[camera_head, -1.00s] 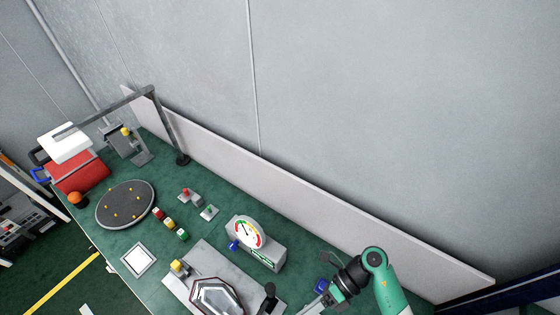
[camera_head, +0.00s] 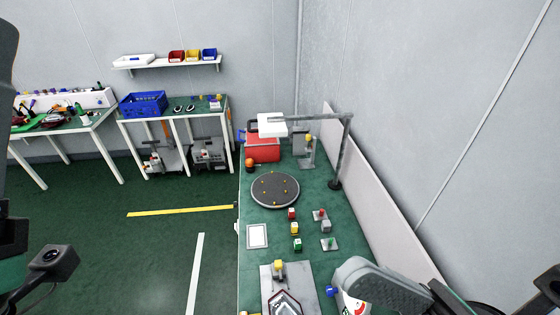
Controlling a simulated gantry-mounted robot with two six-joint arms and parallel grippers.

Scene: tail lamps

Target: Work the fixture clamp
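The fixture plate (camera_head: 303,273) is at the bottom of the head view, cut off by the frame edge. A tail lamp (camera_head: 284,303) with a pale, dark-edged outline lies on it. A small yellow-topped part (camera_head: 279,267) stands at the plate's far end; I cannot tell whether it is the clamp. The clamp's state cannot be made out. My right arm's grey link crosses the lower right, and its gripper fingers do not show. Dark parts of my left arm show at the left edge, without visible fingertips.
The dial gauge (camera_head: 352,306) is partly hidden by my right arm, with a blue knob (camera_head: 331,291) beside it. Coloured blocks (camera_head: 294,229), a white square (camera_head: 257,235), a round turntable (camera_head: 275,189) and a lamp post (camera_head: 342,150) stand beyond. Open floor lies left.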

